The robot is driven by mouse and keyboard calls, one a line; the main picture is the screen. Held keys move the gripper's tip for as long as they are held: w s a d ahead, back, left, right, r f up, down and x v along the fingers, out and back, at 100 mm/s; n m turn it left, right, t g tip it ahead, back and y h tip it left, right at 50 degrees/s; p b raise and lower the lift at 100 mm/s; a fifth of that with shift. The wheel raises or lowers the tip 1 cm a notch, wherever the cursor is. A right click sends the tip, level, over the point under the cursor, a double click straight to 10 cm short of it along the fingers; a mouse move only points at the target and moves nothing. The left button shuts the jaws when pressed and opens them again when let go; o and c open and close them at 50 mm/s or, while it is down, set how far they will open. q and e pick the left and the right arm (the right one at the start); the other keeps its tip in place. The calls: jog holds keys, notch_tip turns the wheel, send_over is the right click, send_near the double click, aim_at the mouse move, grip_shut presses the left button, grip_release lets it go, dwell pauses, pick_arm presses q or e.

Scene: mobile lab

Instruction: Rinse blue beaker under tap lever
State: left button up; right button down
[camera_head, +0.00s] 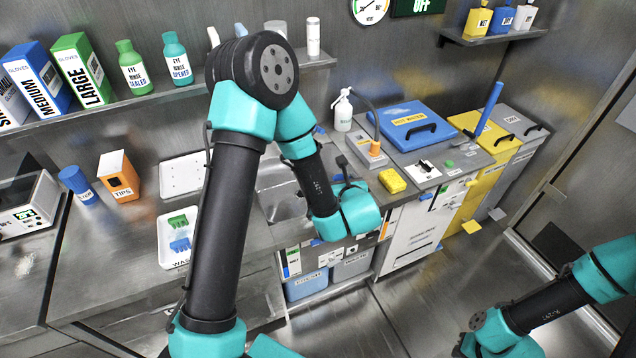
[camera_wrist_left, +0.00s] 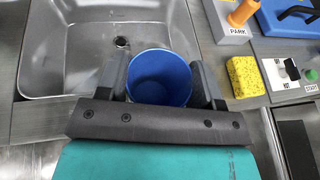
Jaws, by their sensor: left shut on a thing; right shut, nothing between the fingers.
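The blue beaker (camera_wrist_left: 160,76) is upright between the two fingers of my left gripper (camera_wrist_left: 160,88), which is shut on it. I look down into its open top, and the inside looks empty. The beaker overlaps the right front part of the sink (camera_wrist_left: 75,80) in the left wrist view; its height cannot be told. In the head view my left wrist hides the beaker, and the sink (camera_head: 284,205) lies partly behind my left arm. I cannot make out the tap lever in either view. My right gripper (camera_head: 464,347) is shut and empty at the lower right, over the floor.
A yellow sponge (camera_head: 392,180) lies right of the sink. An orange post on a PARK block (camera_wrist_left: 236,32) stands behind it. A white squeeze bottle (camera_head: 343,112) and a blue-lidded bin (camera_head: 405,122) are further back.

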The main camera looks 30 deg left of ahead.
pick_arm(q)
jog(key=w+d+r+m+t+h, duration=0.1)
jog(key=d+m+h, duration=0.1)
jog(key=d, duration=0.6)
jog(key=w+d+r+m+t+h, duration=0.1)
jog(key=d+r+m+h, duration=0.1)
jog(key=d, duration=0.5)
jog(key=shift+d+t, duration=0.3)
jog(key=shift+d, duration=0.1)
jog(key=shift+w+a, duration=0.1)
